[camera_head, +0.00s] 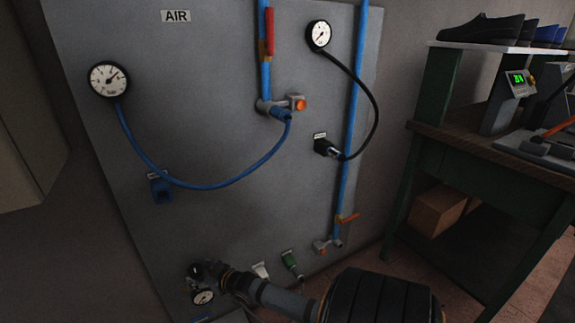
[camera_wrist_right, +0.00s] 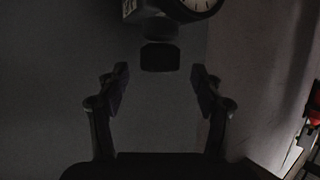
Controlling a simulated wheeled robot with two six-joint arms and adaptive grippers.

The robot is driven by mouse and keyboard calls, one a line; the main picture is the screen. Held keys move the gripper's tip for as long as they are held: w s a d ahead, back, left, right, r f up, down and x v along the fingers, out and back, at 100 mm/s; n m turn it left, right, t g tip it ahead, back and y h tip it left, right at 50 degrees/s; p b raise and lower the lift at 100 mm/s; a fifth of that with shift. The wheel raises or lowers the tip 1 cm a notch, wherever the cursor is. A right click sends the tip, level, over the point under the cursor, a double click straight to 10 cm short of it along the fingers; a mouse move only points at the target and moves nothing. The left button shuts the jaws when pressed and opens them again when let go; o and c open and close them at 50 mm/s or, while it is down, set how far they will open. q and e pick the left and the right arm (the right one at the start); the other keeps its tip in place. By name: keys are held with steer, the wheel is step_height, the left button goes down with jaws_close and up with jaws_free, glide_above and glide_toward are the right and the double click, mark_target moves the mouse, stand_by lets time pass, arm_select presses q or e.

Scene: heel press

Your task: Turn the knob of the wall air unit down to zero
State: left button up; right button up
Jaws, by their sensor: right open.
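The wall air unit shows low on the grey panel in the head view, with its small white gauge (camera_head: 203,297); my right gripper partly hides the unit. In the right wrist view the gauge (camera_wrist_right: 198,4) is cut off by the top edge. The unit's dark knob (camera_wrist_right: 160,57) appears below it, centred between my fingers. My right gripper (camera_wrist_right: 160,88) is open and empty, its two fingertips left and right of the knob's line. I cannot tell how far the knob is from them. The gripper (camera_head: 213,272) also shows in the head view beside the unit. My left gripper is out of view.
The grey panel (camera_head: 220,130) carries blue pipes, a left gauge (camera_head: 109,79), a right gauge (camera_head: 319,35) and hoses above my arm. A green-handled fitting (camera_head: 291,263) is close to my right arm. A workbench (camera_head: 480,150) stands at right.

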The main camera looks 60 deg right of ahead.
steer(key=r+p+v, duration=0.1)
steer(key=p+v, duration=0.5)
steer(key=v, duration=0.1)
steer(key=s+d+f+g+h+p, duration=0.2)
steer(key=s+f+g+p, duration=0.3)
steer(key=s+f, duration=0.55)
steer(key=s+a+f+g+p, duration=0.2)
steer(key=s+f+p, duration=0.1)
steer(key=s, duration=0.5)
steer(key=s+a+f+g+p, duration=0.2)
steer(key=s+f+p, duration=0.2)
steer(key=s, duration=0.3)
steer(key=shift+s+a+y+p, duration=0.15)
steer(key=shift+s+y+p, duration=0.15)
steer(key=shift+s+p, duration=0.15)
steer(key=shift+f, duration=0.1)
